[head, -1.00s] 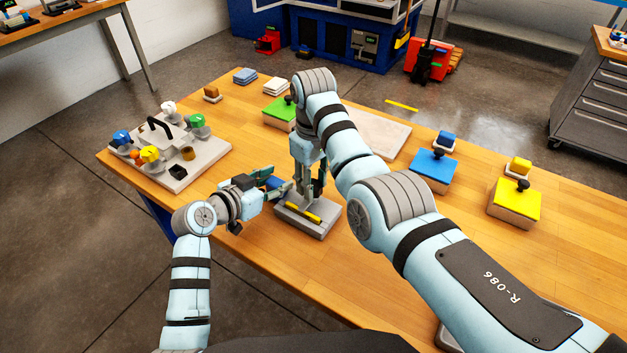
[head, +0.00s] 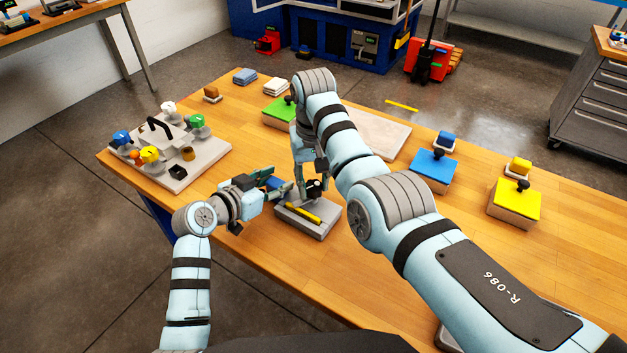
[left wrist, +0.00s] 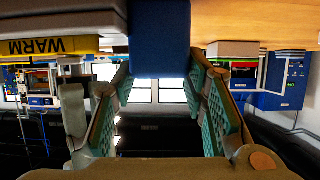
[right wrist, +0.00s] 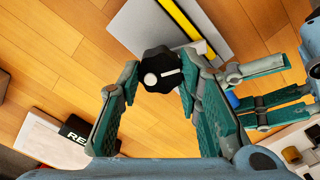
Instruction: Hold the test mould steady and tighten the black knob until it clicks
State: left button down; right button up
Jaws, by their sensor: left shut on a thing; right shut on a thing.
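The black knob (right wrist: 160,70) has a white dot and a white line on top. It sits between the fingertips of my right gripper (right wrist: 157,84), which is shut on it. The knob (head: 314,187) also shows in the head view, over the grey plate. A blue block (left wrist: 160,42), apparently the test mould, is between the fingers of my left gripper (left wrist: 160,80), which is shut on it from the left side. In the head view my left gripper (head: 277,187) and right gripper (head: 308,185) are close together. The knob's join to the mould is hidden.
The grey plate (head: 298,226) carries a yellow bar (head: 303,212), labelled WARM in the left wrist view. A grey tray (head: 215,150) with coloured pieces stands left. The table right of the plate looks clear.

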aim_at(313, 185)
jog(key=shift+a, duration=0.15)
jog(key=o, duration=1.1)
jog(key=shift+o, duration=0.2)
notch_tip(313, 185, up, 12)
